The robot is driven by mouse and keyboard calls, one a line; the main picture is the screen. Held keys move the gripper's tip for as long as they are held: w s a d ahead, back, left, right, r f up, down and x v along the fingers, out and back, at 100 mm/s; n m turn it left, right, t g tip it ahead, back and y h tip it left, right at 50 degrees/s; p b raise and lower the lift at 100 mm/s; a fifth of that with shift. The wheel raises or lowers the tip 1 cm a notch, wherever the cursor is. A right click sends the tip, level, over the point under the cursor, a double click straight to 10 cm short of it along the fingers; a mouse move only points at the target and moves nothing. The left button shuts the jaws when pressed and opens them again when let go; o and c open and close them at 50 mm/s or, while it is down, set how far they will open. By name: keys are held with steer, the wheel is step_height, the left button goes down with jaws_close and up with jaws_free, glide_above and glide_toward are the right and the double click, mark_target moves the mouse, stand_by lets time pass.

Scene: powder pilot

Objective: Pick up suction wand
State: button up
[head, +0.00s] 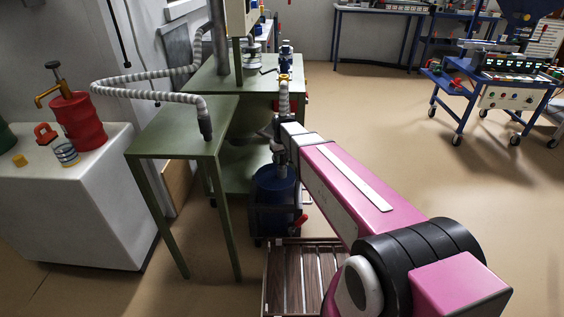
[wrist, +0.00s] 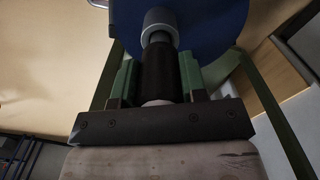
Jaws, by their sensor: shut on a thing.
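The suction wand shows in the wrist view as a black grip (wrist: 158,75) with a grey collar above it in the picture. My gripper (wrist: 157,84) is shut on the black grip, one green-padded finger on each side. In the head view my gripper (head: 280,150) is at the end of my pink arm, above a blue drum (head: 273,192). The wand's lower part (head: 281,166) shows just over the drum; I cannot tell whether it touches it. A striped hose (head: 284,97) rises above my gripper. My wrist hides part of the wand.
A green table (head: 160,137) stands left, with a grey striped hose (head: 130,84) ending in a dark fitting on it. A white cabinet (head: 95,200) holds a red pump can (head: 78,122). A slatted wooden platform (head: 290,262) lies before the drum.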

steer(key=shift+w+a+r, duration=0.1)
steer(key=shift+a+r, duration=0.1)
steer(key=shift+r, duration=0.4)
steer(key=shift+w+a+r, duration=0.1)
steer(key=shift+a+r, duration=0.1)
steer(key=shift+r, duration=0.4)
steer(key=w+a+r, duration=0.2)
steer(key=a+r, duration=0.4)
steer(key=a, duration=0.4)
steer(key=shift+w+a+r, duration=0.25)
steer(key=shift+w, duration=0.15)
steer(key=shift+r, duration=0.15)
steer(key=shift+r, duration=15.5)
steer(key=w+d+f, duration=0.1)
steer(key=w+d, duration=0.5)
steer(key=w, duration=0.3)
steer(key=w+d+f, duration=0.1)
steer(key=w+d, duration=0.5)
steer(key=w, duration=0.3)
steer(key=shift+w, duration=0.4)
